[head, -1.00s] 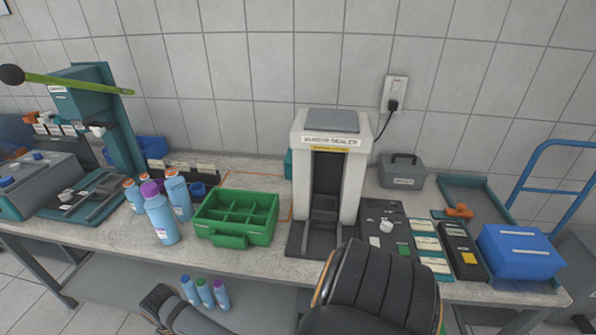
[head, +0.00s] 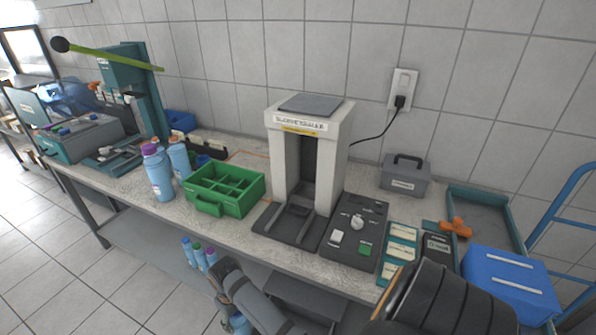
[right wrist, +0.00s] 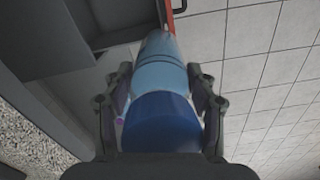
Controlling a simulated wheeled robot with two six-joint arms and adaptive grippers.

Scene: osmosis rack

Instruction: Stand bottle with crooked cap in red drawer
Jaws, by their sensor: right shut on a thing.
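My right gripper (right wrist: 160,100) is shut on a light blue bottle (right wrist: 160,62) with a dark blue cap (right wrist: 160,118), one finger on each side. I cannot tell how crooked the cap sits. In the head view, my right gripper (head: 226,284) is below the bench front, and part of a blue bottle (head: 240,323) shows under it. In the right wrist view, a red edge (right wrist: 179,8) shows past the bottle's far end beside a dark grey open-looking space; I cannot tell whether it is the red drawer. My left gripper is not in view.
Blue bottles (head: 197,254) stand below the bench (head: 230,231), close to my right gripper. On top are larger bottles (head: 158,175), a green divided tray (head: 245,202), a sleeve sealer (head: 328,160) and a blue box (head: 512,285). Floor tiles (head: 150,300) are clear at lower left.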

